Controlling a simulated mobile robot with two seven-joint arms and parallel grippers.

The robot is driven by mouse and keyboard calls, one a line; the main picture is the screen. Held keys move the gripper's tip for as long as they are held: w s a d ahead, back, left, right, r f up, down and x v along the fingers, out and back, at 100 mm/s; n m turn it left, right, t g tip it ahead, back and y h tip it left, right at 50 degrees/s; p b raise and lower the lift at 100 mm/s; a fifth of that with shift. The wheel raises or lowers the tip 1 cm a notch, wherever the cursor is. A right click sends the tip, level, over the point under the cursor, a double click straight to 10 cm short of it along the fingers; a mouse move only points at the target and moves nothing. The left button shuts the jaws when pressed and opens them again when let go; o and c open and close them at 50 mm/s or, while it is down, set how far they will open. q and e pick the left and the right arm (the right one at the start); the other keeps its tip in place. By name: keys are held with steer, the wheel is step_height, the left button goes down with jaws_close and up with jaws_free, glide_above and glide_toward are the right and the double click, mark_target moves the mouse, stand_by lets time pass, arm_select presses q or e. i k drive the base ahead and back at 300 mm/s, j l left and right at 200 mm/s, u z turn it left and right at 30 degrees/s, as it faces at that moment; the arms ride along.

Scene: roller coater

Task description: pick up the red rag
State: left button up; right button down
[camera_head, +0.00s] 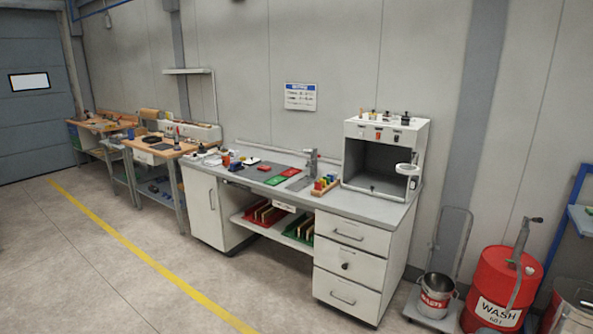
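I cannot make out for certain which thing is the red rag. On the grey-topped workbench (335,202) lie a small red item (264,168) and a flat red piece (291,171) next to a flat green piece (275,181). All are small and far off, so I cannot tell cloth from tray. Neither of my grippers shows in the head view.
A white open-fronted cabinet (420,140) stands on the bench's right end. Right of the bench are a metal bucket (435,299) on a cart and a red WASH drum (491,275). Wooden-topped benches (160,154) stand left. The floor (100,270) in front is clear.

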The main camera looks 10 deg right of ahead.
mark_target(263, 168)
steer(key=i+u, duration=0.25)
steer(key=i, duration=1.9)
steer(key=i+z, duration=0.15)
steer(key=i, duration=0.4)
steer(key=i+j+z, duration=0.15)
steer(key=i, duration=0.45)
steer(key=i+j+z, duration=0.2)
steer(key=i, duration=0.35)
steer(key=i+j+z, duration=0.15)
steer(key=i+j, duration=0.15)
steer(key=i, duration=0.25)
steer(key=i+j+z, duration=0.15)
steer(key=i+j, duration=0.2)
steer(key=i, duration=0.15)
steer(key=i+j+z, duration=1.1)
steer(key=j, duration=0.25)
steer(key=i+j+z, duration=0.1)
steer(key=j+z, duration=0.15)
steer(key=j, duration=0.2)
